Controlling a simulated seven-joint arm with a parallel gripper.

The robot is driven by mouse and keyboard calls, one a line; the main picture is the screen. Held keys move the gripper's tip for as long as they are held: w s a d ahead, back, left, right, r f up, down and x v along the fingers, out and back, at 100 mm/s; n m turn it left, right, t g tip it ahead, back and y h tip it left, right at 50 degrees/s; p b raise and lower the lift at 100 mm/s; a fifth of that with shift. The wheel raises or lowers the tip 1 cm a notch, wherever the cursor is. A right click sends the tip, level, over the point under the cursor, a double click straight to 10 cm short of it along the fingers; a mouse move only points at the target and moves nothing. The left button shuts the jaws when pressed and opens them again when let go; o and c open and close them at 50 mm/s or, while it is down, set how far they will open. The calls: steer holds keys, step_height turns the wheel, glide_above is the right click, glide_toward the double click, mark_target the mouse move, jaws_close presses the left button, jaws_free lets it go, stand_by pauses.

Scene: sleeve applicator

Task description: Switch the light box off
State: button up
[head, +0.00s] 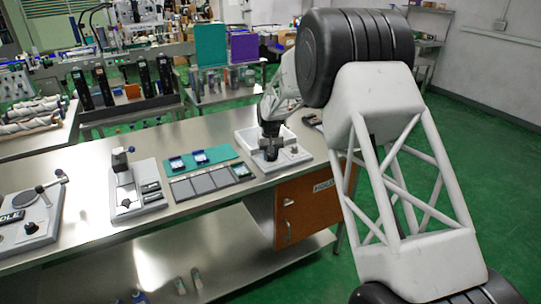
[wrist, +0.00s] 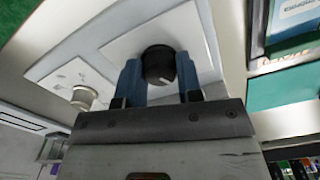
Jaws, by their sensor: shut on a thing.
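The light box (head: 301,157) is a pale box on the steel bench, at the centre of the head view. In the wrist view, its pale panel (wrist: 75,45) carries a black round knob (wrist: 158,66) with a short white mark on its edge, and a smaller cream knob (wrist: 84,97) to the left. My gripper (head: 270,152) is down at the box; in the wrist view its two blue fingers stand on either side of the black knob, shut on it. The fingers hide part of the knob's sides.
Left of the box lie a teal mat (head: 222,155) with small cases and a row of grey panels (head: 196,184). Further left stands a device with a blue-topped post (head: 125,172). An orange cabinet (head: 305,207) is below the bench. Bare steel shows along the front edge.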

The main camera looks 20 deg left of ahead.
steer(key=shift+r+n, duration=0.1)
steer(key=shift+n, duration=1.1)
steer(key=o, duration=0.9)
steer(key=shift+r, duration=3.85)
